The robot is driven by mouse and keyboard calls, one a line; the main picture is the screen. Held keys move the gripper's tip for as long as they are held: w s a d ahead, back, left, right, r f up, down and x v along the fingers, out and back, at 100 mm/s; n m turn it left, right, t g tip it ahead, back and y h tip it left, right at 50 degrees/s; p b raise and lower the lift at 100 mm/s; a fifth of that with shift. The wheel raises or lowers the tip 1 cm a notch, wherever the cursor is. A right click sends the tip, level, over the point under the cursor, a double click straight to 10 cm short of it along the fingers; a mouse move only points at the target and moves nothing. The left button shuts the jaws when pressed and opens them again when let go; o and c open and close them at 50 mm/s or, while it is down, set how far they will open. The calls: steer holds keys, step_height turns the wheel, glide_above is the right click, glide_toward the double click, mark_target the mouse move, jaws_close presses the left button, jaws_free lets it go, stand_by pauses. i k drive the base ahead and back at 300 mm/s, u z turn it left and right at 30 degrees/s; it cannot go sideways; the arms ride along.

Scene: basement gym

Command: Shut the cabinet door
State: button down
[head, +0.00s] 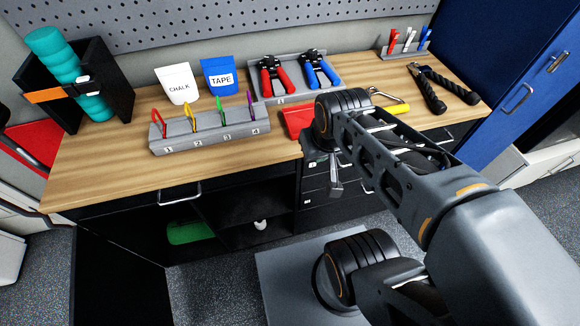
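A black cabinet door (118,282) appears to stand swung open at the lower left, below the workbench. Its lower part is cut off by the picture's bottom edge, and no handle shows on it. The open compartment (228,210) beside it shows a green item (192,232) and a small white item (260,225) inside. My gripper (336,186) points down in front of the bench's drawers, right of the compartment and well apart from the door. Its fingers are small and partly hidden by my arm, so their opening is unclear.
The wooden bench top (100,170) carries a numbered grey rack (212,138), chalk and tape pouches, pliers and a black holder with a teal roller (65,70). A drawer handle (180,196) juts from the front. A blue cabinet (510,100) stands right. Grey floor shows in front.

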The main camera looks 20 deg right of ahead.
mark_target(111, 285)
steer(key=u, duration=0.5)
steer(key=k, duration=1.1)
steer(key=u, duration=1.35)
steer(key=i, duration=0.75)
steer(key=u, duration=1.1)
steer(key=i, duration=0.85)
steer(key=u, duration=0.65)
